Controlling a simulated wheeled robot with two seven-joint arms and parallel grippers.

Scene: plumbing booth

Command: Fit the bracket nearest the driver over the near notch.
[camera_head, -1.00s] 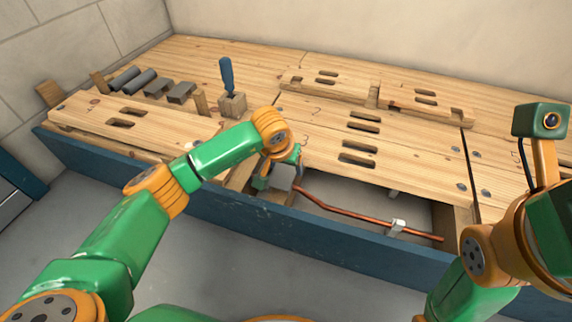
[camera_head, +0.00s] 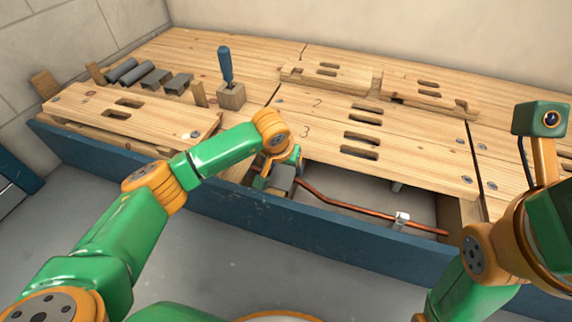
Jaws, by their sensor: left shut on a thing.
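My left gripper (camera_head: 279,172) is low at the left end of the floor opening, shut on a grey bracket (camera_head: 283,178). The bracket is at the left end of the copper pipe (camera_head: 345,205), by the wooden joist. The near notch is hidden under the gripper and bracket, so I cannot tell whether the bracket touches the joist. The driver (camera_head: 226,66) has a blue handle and stands upright in a wooden block (camera_head: 231,96), behind the gripper.
Several grey pieces (camera_head: 155,79) lie between wooden posts at back left. A slotted board (camera_head: 128,112) lies at left; a board marked 3 (camera_head: 400,163) borders the opening. A pale clip (camera_head: 401,219) sits on the pipe. A blue front beam (camera_head: 330,240) edges the platform.

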